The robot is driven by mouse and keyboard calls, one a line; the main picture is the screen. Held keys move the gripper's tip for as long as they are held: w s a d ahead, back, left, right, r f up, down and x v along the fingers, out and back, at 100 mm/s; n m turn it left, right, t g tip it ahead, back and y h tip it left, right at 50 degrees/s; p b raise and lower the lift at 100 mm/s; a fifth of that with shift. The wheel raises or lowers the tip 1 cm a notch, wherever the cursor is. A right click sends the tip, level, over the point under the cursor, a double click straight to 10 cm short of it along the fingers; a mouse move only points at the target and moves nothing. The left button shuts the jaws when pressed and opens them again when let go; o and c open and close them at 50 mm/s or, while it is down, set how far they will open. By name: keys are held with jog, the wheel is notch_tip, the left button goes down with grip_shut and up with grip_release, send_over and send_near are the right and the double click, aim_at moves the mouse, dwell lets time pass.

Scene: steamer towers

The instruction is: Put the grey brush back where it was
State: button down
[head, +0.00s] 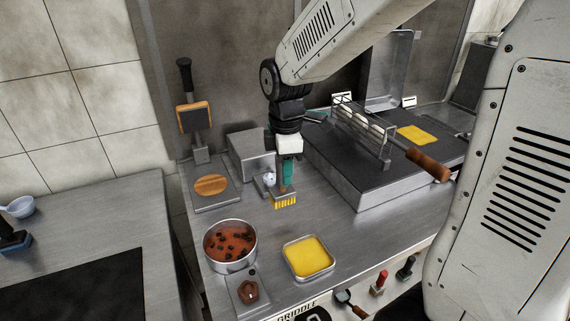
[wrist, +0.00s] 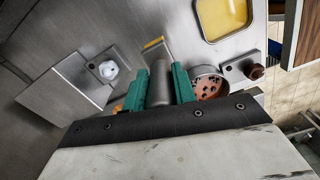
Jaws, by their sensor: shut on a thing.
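My gripper (head: 287,172) has green fingers and points down over the steel counter. It is shut on the grey brush (head: 285,195), whose yellow bristles face down. The brush seems to be above the counter or near it; I cannot tell whether the bristles touch. In the wrist view, the green fingers (wrist: 160,88) are on either side of the brush's grey handle (wrist: 161,78), and a bit of yellow bristle shows beyond it. A small steel holder with a white knob (head: 269,179) stands just left of the brush; the knob also shows in the wrist view (wrist: 108,70).
A pot of red sauce (head: 230,243) and a yellow-filled tray (head: 308,257) stand in front. A griddle (head: 350,165) with a wire basket (head: 360,128) is at right. An upright scrubber (head: 194,117) and a round brown disc (head: 211,185) are at left.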

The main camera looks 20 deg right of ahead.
aim_at(286, 189)
jog(key=shift+f, duration=2.5)
jog(key=shift+f, duration=0.5)
jog(key=c, duration=1.1)
grip_release()
jog(key=shift+o, duration=0.2)
notch_tip(286, 189, up, 8)
jog(key=shift+f, duration=0.1)
jog(key=shift+r, duration=2.25)
